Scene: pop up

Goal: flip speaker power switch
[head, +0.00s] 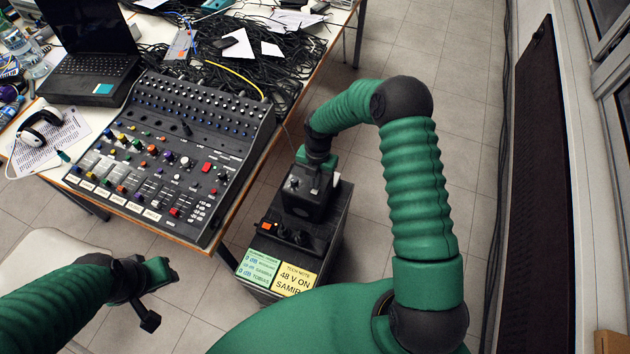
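A black speaker-like box (325,238) stands on the floor right of the table, with green and yellow labels on its near side. A small orange-red switch (266,226) and dark knobs show on its near upper part. A smaller black block (305,203) with a light knob sits on top of it. My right gripper (317,166) is at the top of this block, away from the orange-red switch; its fingertips are partly hidden, so I cannot tell whether it grips or touches anything. My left gripper (162,294) is open and empty at the lower left.
A mixing console (175,150) lies on the table beside the box, with a laptop (90,65), headphones (40,128) and tangled black cables (255,65) around it. A pale chair seat (40,250) is at lower left. A dark wall panel (540,200) stands at right. Tiled floor is free between.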

